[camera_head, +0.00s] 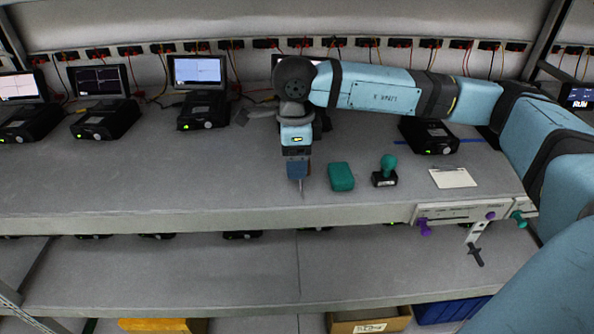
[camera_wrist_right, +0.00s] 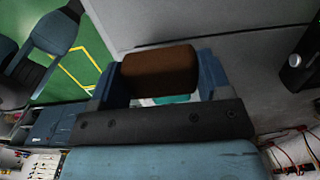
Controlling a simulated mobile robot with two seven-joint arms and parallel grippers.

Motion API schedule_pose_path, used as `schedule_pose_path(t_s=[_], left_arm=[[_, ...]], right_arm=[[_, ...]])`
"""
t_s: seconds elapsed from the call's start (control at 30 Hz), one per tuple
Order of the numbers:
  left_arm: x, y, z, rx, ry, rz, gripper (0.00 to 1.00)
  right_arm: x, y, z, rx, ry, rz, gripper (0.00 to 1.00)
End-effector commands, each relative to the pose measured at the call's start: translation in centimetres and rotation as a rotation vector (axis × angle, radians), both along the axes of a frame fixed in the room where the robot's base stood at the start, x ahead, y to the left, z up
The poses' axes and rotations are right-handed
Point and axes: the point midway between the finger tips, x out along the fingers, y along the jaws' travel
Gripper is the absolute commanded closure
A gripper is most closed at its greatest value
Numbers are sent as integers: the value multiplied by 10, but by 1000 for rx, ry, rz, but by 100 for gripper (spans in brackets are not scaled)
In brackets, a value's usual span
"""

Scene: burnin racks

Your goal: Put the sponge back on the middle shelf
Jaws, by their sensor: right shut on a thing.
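My right gripper (camera_head: 298,172) points down over the upper shelf in view (camera_head: 240,185), left of a teal block (camera_head: 341,177). In the right wrist view, its two blue fingers (camera_wrist_right: 158,76) are shut on a brown block with rounded edges (camera_wrist_right: 160,68), which looks like the sponge. The block is mostly hidden in the head view. I cannot tell whether it touches the shelf. A lower shelf (camera_head: 150,275) runs below. My left gripper is not in view.
A dark stamp with a teal knob (camera_head: 388,168) and a white card (camera_head: 452,178) lie right of the teal block. Several black devices with screens (camera_head: 103,110) stand along the back. The shelf left of my gripper is clear. A yellow bin (camera_head: 160,325) sits low down.

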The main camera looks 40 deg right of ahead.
Motion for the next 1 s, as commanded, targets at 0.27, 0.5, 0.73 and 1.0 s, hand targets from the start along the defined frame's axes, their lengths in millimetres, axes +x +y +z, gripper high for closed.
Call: schedule_pose_path(t_s=[0.27, 0.5, 0.73, 1.0], left_arm=[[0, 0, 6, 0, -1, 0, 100], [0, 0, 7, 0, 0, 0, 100], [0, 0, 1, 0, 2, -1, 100], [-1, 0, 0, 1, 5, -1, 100]], right_arm=[[0, 0, -27, 0, 2, 0, 51], [0, 0, -43, 1, -1, 1, 51], [0, 0, -47, 1, -1, 1, 51], [0, 0, -46, 0, 0, 1, 3]])
